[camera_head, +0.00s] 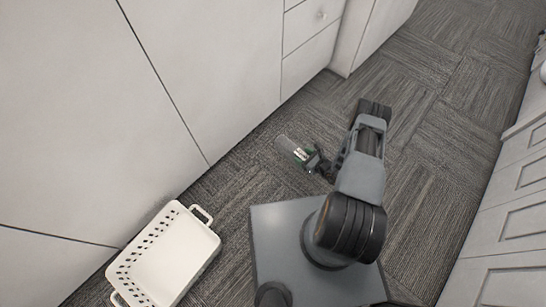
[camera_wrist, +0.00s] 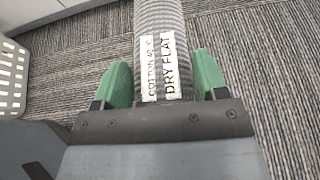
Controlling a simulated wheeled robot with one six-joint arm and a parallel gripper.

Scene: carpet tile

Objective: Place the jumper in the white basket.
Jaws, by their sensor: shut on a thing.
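The jumper (camera_wrist: 160,18) is a grey ribbed roll with white labels reading "COTTON" and "DRY FLAT". In the wrist view it lies between the green fingers of my gripper (camera_wrist: 158,85), which is shut on it. In the head view the jumper (camera_head: 285,144) shows small and pale at the tip of my gripper (camera_head: 302,154), above the carpet near the cabinets. The white basket (camera_head: 205,244) stands on the floor at the lower left, apart from the gripper and seemingly empty. Part of the basket (camera_wrist: 12,75) also shows at the left edge of the wrist view.
White cabinet fronts (camera_head: 80,110) run along the left and drawers (camera_head: 308,35) stand at the top. More white cabinets (camera_head: 505,240) line the right side. The carpet (camera_head: 440,90) is clear between them. My base sits just right of the basket.

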